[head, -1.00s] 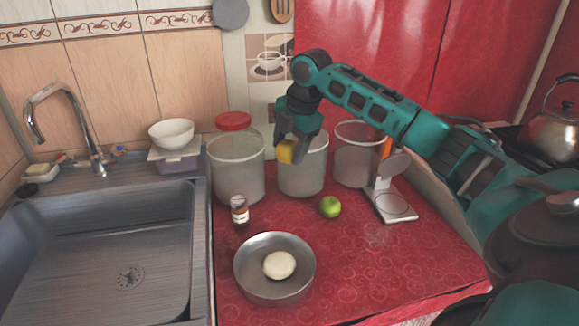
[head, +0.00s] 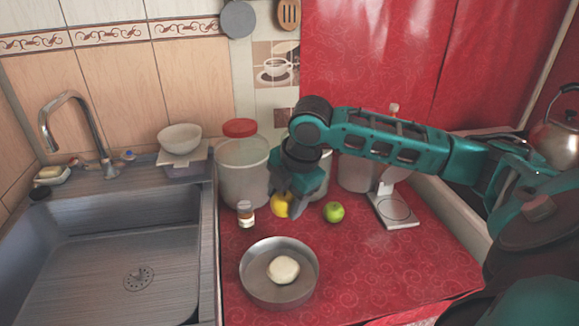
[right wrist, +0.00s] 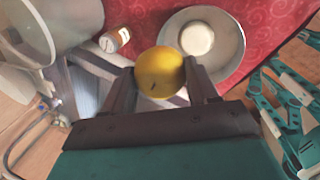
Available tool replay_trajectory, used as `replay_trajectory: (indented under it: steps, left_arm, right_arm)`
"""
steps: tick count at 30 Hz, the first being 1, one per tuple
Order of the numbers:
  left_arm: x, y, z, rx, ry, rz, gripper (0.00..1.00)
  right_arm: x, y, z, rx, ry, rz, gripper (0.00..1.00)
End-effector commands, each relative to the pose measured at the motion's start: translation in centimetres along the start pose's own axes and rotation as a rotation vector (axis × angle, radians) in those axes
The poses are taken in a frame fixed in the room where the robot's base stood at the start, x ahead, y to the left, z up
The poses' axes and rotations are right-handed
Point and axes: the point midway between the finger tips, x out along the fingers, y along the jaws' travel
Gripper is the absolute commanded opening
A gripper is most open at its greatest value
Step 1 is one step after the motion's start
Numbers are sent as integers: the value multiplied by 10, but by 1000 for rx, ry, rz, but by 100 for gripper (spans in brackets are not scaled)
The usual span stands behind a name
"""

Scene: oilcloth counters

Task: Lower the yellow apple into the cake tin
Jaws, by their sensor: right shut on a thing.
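The yellow apple (head: 280,206) is held between the fingers of my right gripper (head: 288,208), which is shut on it. It also shows in the right wrist view (right wrist: 160,72), between both fingers (right wrist: 163,88). In the head view the apple is above the red counter, behind the cake tin. The round grey cake tin (head: 248,285) stands on the counter; in the right wrist view its rim (right wrist: 236,48) is beyond the apple, to the right. A pale round item (head: 283,270) lies inside the tin. My left gripper is not in view.
A small bottle (head: 246,214) stands left of the gripper and a green apple (head: 334,212) lies to its right. A large clear container (head: 242,175) and a white scale-like stand (head: 393,208) are behind. The sink (head: 120,265) is left; the front right counter is clear.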

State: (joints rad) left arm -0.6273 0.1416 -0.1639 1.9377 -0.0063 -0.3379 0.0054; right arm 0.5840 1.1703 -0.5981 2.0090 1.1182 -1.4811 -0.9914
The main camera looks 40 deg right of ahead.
Motion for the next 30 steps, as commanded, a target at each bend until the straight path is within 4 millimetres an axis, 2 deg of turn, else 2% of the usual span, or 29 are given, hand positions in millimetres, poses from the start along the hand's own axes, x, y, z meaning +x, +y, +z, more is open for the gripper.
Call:
replay_trajectory:
  steps: [2, 12, 18, 30]
  left_arm:
    - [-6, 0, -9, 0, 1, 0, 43]
    - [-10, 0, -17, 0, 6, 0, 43]
    - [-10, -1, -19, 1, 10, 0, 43]
    - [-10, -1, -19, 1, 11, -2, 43]
  right_arm:
    - [5, -10, -10, -3, 2, -5, 27]
    - [43, -44, -38, -1, 2, -1, 27]
    - [51, -51, -45, -1, 1, 2, 27]
    - [52, -51, -45, 0, 0, 2, 27]
